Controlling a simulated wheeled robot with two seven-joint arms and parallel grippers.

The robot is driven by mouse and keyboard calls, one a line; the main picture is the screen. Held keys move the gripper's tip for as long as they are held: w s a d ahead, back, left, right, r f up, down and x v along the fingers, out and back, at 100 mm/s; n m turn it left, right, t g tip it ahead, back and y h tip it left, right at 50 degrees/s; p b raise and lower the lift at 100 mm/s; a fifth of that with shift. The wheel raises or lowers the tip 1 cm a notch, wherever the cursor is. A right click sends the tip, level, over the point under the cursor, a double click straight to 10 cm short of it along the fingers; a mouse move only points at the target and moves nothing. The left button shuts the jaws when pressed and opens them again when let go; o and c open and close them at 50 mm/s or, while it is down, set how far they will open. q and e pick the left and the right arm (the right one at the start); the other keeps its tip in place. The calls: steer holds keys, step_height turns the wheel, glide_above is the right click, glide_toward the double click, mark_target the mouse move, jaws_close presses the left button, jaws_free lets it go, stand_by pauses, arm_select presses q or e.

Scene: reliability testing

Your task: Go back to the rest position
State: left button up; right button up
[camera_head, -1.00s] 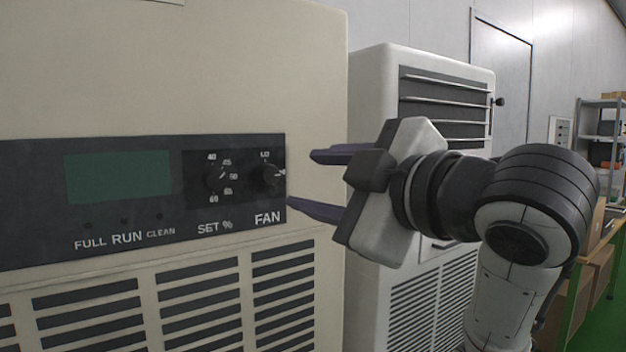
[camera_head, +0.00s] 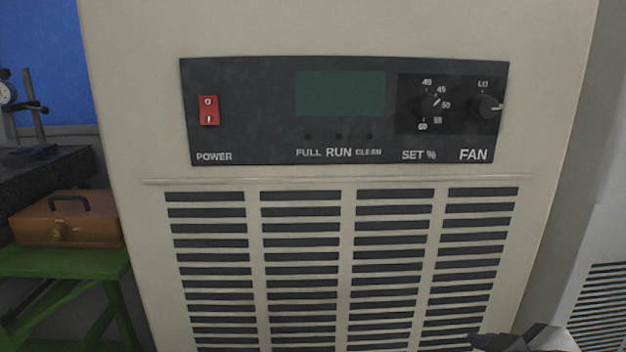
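The beige machine (camera_head: 350,25) stands straight ahead, with its dark control panel (camera_head: 250,80) near the top. The red power switch (camera_head: 208,110) is at the panel's left. The SET % knob (camera_head: 430,104) and the FAN knob (camera_head: 485,107) are at its right. Part of my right arm shows at the bottom right edge, low in front of the machine and apart from the knobs. It is cut off by the frame, and its fingertips cannot be made out clearly. My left gripper is not in view.
A second pale machine (camera_head: 590,220) stands at the right edge. At the left, an orange-brown case (camera_head: 68,222) with a handle sits on a green stand (camera_head: 70,262). A dark slab (camera_head: 55,175) with a dial gauge stand (camera_head: 35,105) is behind it.

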steer(key=s+f+m+g, duration=0.5)
steer(key=s+f+g, duration=0.2)
steer(key=s+f, duration=1.5)
steer(key=w+a+f+t, duration=0.2)
steer(key=w+a+f, duration=0.1)
steer(key=f, duration=0.2)
steer(key=w+a+f+t+y, duration=0.1)
steer(key=w+a+f+t, duration=0.1)
steer(key=f, duration=0.4)
steer(key=shift+w+a+n+t+y, duration=0.3)
steer(key=shift+w+a+n+t, duration=0.1)
steer(key=shift+a+t, duration=0.35)
steer(key=shift+d, duration=0.15)
